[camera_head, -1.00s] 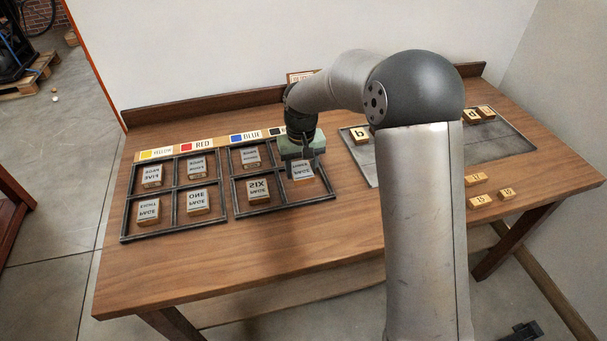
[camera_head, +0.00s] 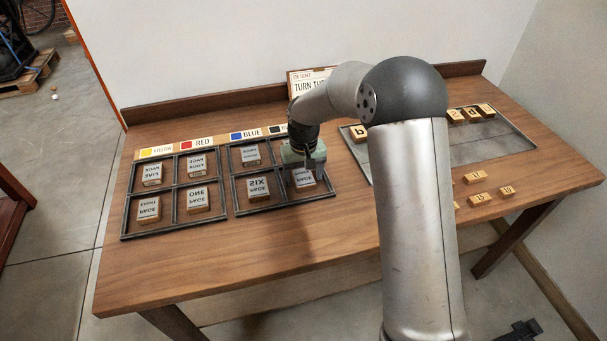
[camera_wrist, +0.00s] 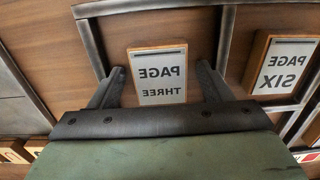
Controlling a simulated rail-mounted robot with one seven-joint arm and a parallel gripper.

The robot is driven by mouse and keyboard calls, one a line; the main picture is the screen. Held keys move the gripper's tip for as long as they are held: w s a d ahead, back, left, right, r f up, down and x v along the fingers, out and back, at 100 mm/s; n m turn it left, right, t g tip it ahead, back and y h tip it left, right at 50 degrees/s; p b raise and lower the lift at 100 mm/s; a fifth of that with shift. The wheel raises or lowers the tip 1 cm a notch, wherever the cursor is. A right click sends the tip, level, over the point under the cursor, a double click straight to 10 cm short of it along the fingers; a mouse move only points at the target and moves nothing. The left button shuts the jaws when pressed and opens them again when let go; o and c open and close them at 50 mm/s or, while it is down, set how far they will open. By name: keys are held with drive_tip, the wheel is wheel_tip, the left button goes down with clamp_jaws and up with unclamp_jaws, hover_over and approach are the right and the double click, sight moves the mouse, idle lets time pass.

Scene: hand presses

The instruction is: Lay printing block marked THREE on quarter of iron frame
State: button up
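The wooden printing block marked PAGE THREE (camera_head: 304,179), with mirrored lettering, lies in the front right quarter of the right iron frame (camera_head: 286,207). In the wrist view the block (camera_wrist: 159,75) lies flat between my fingers, with the frame's bars (camera_wrist: 92,45) beyond them. My gripper (camera_head: 311,168) is over that quarter, at the block's far side. In the wrist view my gripper (camera_wrist: 160,82) is open, with a gap between each finger and the block. The block marked SIX (camera_head: 258,188) lies in the neighbouring quarter to the left.
A second iron frame (camera_head: 174,229) on the left holds one block per quarter. Colour labels (camera_head: 196,144) line the frames' back. A grey tray (camera_head: 490,150) with lettered blocks and several loose numbered blocks (camera_head: 476,176) are on the right. The table front is clear.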

sight(303, 177)
wheel_tip(303, 177, up, 12)
drive_tip(key=s+d+r+m, duration=0.1)
drive_tip(key=s+d+r, duration=0.1)
drive_tip(key=s+d, duration=0.4)
drive_tip(key=s+d+r, duration=0.2)
drive_tip(key=s+d, duration=0.1)
drive_tip(key=s, duration=0.5)
drive_tip(key=s+d+f+m, duration=0.1)
drive_tip(key=s+d, duration=0.2)
drive_tip(key=s, duration=0.5)
drive_tip(key=s+d+f+m, duration=0.1)
drive_tip(key=s+d+f, duration=0.1)
drive_tip(key=s, duration=0.7)
drive_tip(key=shift+s+d+f, duration=0.15)
drive_tip(key=shift+d+f, duration=0.1)
drive_tip(key=shift+d, duration=0.35)
drive_tip(key=shift+r+p, duration=0.3)
drive_tip(key=shift+r, duration=0.15)
